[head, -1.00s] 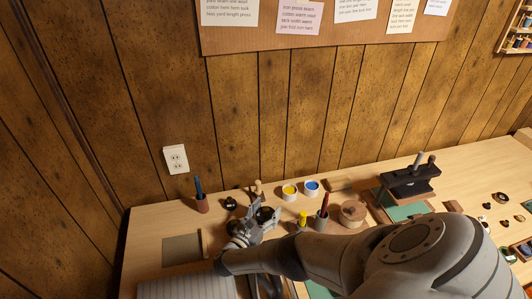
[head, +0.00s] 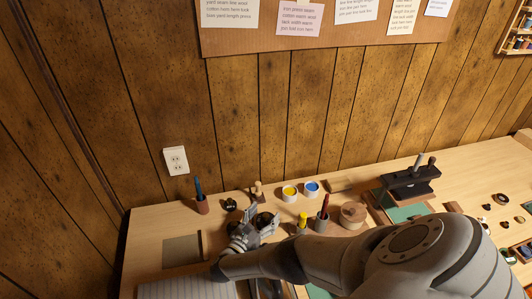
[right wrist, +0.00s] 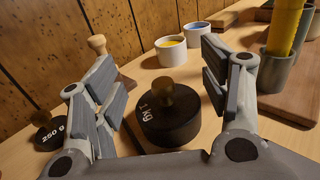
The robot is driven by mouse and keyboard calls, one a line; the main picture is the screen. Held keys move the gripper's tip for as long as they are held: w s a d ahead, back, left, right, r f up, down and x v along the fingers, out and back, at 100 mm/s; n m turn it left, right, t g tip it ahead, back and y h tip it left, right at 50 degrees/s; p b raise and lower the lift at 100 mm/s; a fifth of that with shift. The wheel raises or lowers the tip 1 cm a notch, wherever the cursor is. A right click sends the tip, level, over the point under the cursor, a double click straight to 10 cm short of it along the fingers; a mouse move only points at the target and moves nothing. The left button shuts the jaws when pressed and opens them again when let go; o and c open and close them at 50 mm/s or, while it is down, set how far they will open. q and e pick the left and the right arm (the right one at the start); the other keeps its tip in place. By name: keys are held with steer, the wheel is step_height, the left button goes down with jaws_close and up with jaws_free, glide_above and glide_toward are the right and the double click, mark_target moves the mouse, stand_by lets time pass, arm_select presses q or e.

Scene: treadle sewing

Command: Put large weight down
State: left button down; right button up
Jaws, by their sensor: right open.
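The large weight (right wrist: 170,118) is a black disc marked 1 KG with a brown knob. It stands upright on the table in the right wrist view, and part of it shows in the head view (head: 264,221). My right gripper (head: 260,219) is open at the weight. In the right wrist view its fingers are on either side of the weight and spread apart, with visible gaps to the knob. The weight's lower front edge is close to the gripper's body. My left gripper is not in view.
A 250 g weight (right wrist: 48,134) stands to the left. Behind are a wooden-knobbed item (right wrist: 97,45), a yellow pot (right wrist: 171,51) and a blue pot (right wrist: 197,36). A grey cup (right wrist: 277,72) is on the right. A grey mat (head: 181,250) lies on the table's left.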

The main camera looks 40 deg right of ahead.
steer(key=v, duration=0.6)
steer(key=shift+r, duration=0.2)
